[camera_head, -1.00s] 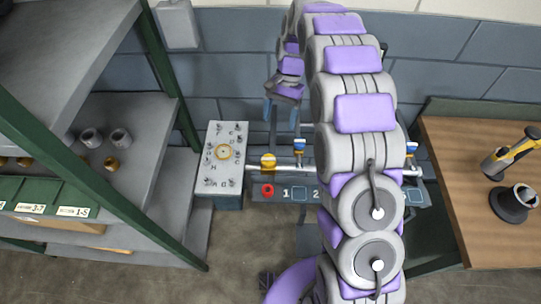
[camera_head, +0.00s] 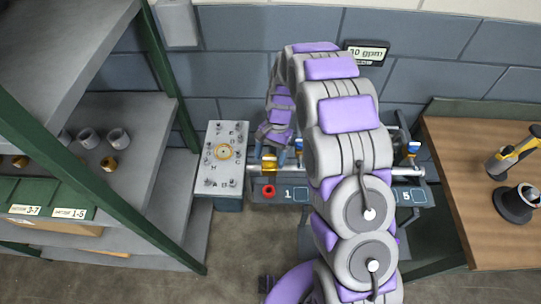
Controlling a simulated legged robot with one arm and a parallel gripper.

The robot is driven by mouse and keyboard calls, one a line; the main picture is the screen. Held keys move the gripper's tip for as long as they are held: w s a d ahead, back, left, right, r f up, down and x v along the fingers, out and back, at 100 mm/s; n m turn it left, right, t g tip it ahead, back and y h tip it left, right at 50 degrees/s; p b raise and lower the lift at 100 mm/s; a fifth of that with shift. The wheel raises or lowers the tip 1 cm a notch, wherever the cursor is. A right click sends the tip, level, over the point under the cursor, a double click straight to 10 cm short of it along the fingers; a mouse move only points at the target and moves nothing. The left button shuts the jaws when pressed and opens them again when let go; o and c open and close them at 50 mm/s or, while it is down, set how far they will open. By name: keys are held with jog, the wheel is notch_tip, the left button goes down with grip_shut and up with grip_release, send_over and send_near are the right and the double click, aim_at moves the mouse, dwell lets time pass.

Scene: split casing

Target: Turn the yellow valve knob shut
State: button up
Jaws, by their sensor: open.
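The yellow valve knob (camera_head: 269,164) sits on the left end of a grey horizontal pipe, above a panel marked 1 at its left and 5 at its right. My gripper (camera_head: 271,153) is right over the knob, pointing down, with its bluish fingers apart. One finger is at the knob's left and the other at its right. I cannot tell whether they touch it. The fingers and purple wrist hide the knob's top. My arm hides the middle of the pipe and panel.
Blue-topped valves stand at the pipe's middle (camera_head: 299,145) and right (camera_head: 413,148). A red ring (camera_head: 268,191) is on the panel below the knob. A grey studded block (camera_head: 222,182) stands left. A wall display (camera_head: 366,53) reads 30 gpm. A wooden table (camera_head: 460,190) is right.

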jog(key=shift+a, duration=0.3)
jog(key=shift+d, duration=0.35)
jog(key=c, duration=0.5)
jog(key=shift+a, duration=0.1)
jog(key=c, duration=0.5)
